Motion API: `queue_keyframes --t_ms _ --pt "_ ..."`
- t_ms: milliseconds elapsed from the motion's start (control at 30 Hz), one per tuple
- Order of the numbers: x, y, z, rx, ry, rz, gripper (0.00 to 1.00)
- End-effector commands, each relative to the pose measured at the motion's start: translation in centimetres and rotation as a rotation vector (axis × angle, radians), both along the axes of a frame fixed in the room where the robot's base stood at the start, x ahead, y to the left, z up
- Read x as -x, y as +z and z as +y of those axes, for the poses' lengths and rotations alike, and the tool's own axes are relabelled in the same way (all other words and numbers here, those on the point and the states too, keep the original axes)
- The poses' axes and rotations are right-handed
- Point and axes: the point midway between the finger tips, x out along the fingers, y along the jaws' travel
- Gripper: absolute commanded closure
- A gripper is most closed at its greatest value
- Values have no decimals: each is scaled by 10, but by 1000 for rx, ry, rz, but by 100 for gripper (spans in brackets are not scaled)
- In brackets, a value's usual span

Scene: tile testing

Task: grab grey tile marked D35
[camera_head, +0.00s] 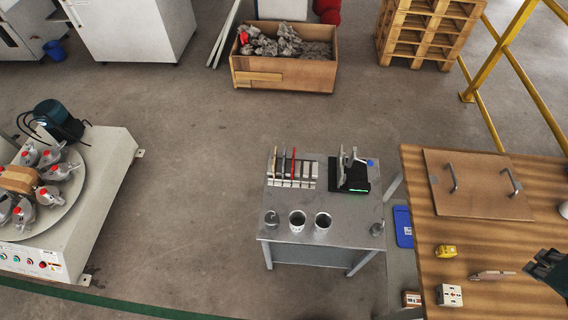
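A slotted rack (307,184) stands on the small grey table at the centre. Several thin upright tiles show nearly edge-on in it, among them a dark one, a tan one (283,163) and a red one (293,163). No D35 mark can be read from here, so I cannot tell which piece is the grey tile. My gripper (532,266) is dark and partly cut off at the right edge. It is over the wooden table, well away from the rack. Its fingers are too small and dark to tell whether they are open.
A black device with a green light (357,189) and upright grey parts stands right of the rack. The wooden table (450,285) holds a handled board (480,185), yellow tape measure (446,251) and white block (449,295).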

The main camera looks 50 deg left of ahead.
Motion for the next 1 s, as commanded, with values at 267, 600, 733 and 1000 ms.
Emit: queue_keyframes --t_ms 267,600,733,1000 --pt "-30 5 39 -9 64 47 87" --pt "-66 4 97 -14 143 109 87" --pt "-78 2 122 -14 174 131 87" --pt "-100 -7 177 -9 235 182 87"
